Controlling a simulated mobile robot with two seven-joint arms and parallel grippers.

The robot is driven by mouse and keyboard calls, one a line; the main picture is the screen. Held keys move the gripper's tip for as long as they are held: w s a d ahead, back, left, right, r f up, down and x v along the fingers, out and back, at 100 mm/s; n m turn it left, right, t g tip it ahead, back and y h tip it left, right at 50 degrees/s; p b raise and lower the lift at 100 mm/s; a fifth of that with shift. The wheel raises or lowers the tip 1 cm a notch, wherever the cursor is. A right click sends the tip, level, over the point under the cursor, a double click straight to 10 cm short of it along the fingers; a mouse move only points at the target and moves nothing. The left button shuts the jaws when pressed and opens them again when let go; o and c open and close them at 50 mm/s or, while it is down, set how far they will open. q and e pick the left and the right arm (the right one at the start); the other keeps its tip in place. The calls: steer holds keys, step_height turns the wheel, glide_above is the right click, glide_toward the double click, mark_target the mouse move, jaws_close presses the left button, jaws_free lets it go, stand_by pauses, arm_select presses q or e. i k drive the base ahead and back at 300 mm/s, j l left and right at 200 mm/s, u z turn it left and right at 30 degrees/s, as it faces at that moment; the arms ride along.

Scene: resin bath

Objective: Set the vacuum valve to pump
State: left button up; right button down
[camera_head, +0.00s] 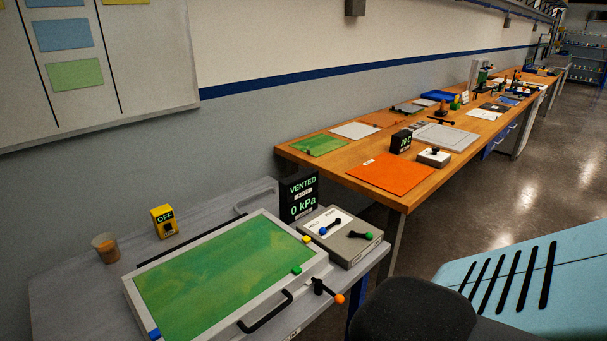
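A grey valve box (346,251) stands on the grey bench, right of the resin bath. On its top are a black lever with a blue knob (323,231) and a black lever with a green knob (369,236). The blue knob points left, the green one right. The labels beside the levers are too small to read surely, so I cannot tell which is the vacuum valve. A black display (299,194) behind the box reads "VENTED" and "0 kPa". Neither of my grippers is in view.
The flat bath (215,280) has a green surface, a black front handle (266,312) and an orange-knobbed lever (328,290) by its right side. A yellow switch box (164,221) reads "OFF". A brown cup (106,247) stands left. A wooden bench (330,165) lies beyond.

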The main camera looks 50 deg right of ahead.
mark_target(322, 231)
steer(key=z, duration=1.7)
